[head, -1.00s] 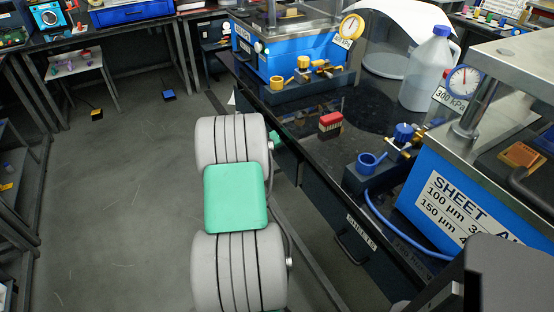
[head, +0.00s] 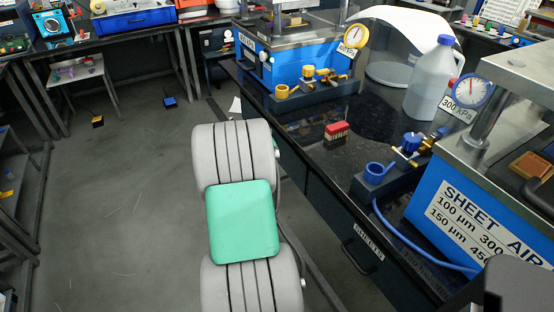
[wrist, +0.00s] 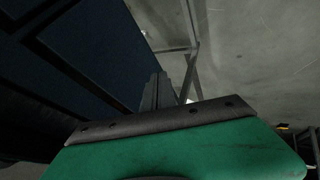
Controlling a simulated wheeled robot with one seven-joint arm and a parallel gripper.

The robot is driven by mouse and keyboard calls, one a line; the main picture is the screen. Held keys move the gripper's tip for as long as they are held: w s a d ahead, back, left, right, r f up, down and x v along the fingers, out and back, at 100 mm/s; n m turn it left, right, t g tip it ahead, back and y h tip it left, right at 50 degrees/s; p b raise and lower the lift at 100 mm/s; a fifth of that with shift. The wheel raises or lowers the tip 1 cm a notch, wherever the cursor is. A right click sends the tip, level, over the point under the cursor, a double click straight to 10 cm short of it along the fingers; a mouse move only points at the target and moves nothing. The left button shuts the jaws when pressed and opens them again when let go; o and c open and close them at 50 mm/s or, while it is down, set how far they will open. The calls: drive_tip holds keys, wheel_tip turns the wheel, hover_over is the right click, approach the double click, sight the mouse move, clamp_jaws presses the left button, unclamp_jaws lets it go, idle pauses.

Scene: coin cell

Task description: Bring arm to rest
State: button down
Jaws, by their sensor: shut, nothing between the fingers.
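My arm (head: 243,222) shows in the head view as pale grey rounded links with a green pad, hanging over the floor along the left side of the black bench. My gripper is almost wholly hidden behind the arm in that view. In the wrist view, the green hand with its dark bolted bar fills the bottom, and the grey fingers of my gripper (wrist: 157,92) stick out beyond it, together and with nothing between them. Dark blue cabinet fronts (wrist: 85,45) are on the left of the wrist view, close to the hand.
The black bench (head: 300,130) carries a blue press (head: 285,60), a red-topped block (head: 337,130), a white jug (head: 432,85) and a valve with a blue hose (head: 405,238). A blue sheet-labelled machine (head: 425,195) stands at right. Grey floor (head: 120,200) is clear on the left.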

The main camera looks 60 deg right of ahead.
drive_tip(key=w+a+r+n+t+y+p, duration=0.1)
drive_tip(key=w+a+r+p, duration=0.15)
drive_tip(key=a+r, duration=0.45)
drive_tip(key=w+a+r+n+t+y+p, duration=0.1)
drive_tip(key=w+a+r, duration=0.2)
drive_tip(key=a, duration=0.9)
drive_tip(key=w+a+r+n+t+y+p, duration=0.1)
drive_tip(key=w+a+r+y+p, duration=0.1)
drive_tip(key=a+r, duration=0.5)
drive_tip(key=s+a+r+n+y+p, duration=0.1)
drive_tip(key=s+a, duration=0.2)
drive_tip(key=a, duration=0.5)
drive_tip(key=s+a+r+n+y+p, duration=0.1)
drive_tip(key=s+a+n+p, duration=0.1)
drive_tip(key=a, duration=0.7)
drive_tip(key=s+a+r+n+y+p, duration=0.1)
drive_tip(key=s+a, duration=0.3)
drive_tip(key=a, duration=0.4)
drive_tip(key=shift+a+n+g, duration=0.2)
drive_tip(key=shift+n+g, duration=0.1)
drive_tip(key=shift+g, duration=0.1)
